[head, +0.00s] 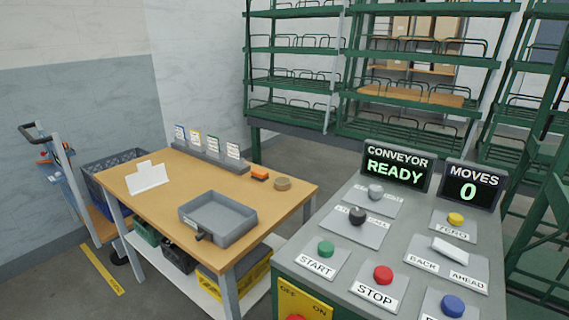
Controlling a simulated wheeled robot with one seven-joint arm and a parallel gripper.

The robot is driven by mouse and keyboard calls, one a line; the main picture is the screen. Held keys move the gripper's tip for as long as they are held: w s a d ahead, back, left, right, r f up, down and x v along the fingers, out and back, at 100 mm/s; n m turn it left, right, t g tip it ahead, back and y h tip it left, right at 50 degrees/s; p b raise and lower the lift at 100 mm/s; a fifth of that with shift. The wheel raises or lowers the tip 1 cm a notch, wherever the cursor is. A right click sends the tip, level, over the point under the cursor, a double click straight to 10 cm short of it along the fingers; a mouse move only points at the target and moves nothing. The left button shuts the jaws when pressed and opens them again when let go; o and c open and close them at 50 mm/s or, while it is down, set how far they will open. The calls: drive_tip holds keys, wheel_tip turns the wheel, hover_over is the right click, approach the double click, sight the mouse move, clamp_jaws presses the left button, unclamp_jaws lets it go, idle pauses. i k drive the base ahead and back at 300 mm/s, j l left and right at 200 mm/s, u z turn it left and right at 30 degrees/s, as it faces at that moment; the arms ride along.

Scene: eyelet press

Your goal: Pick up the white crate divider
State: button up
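The white crate divider (148,178) is a thin white panel with a notched upper edge. It is on the left end of the wooden workbench (292,190) and looks tilted back rather than flat. Nothing covers it. My gripper is not in the head view.
A grey tray (189,212) and an orange item (260,173) share the bench, with a card rack (207,161) behind. A control console (330,286) stands at right front. A cart (102,232) stands left of the bench. Green shelving (290,84) fills the back.

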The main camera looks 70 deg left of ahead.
sight(148, 177)
drive_tip(key=u, duration=3.05)
drive_tip(key=z, duration=0.45)
drive_tip(key=i+j+z, duration=0.55)
drive_tip(key=z, duration=0.3)
drive_tip(key=i+j, duration=0.15)
drive_tip(key=j, duration=0.25)
drive_tip(key=i+j+z, duration=0.1)
drive_tip(key=j, duration=0.3)
drive_tip(key=i+j, duration=0.25)
drive_tip(key=j, duration=0.2)
drive_tip(key=i+j+z, duration=0.1)
drive_tip(key=j, duration=0.3)
drive_tip(key=i+j, duration=0.15)
drive_tip(key=j, duration=0.3)
drive_tip(key=i+j+z, duration=0.15)
drive_tip(key=j, duration=0.3)
drive_tip(key=i+j, duration=0.1)
drive_tip(key=j, duration=0.3)
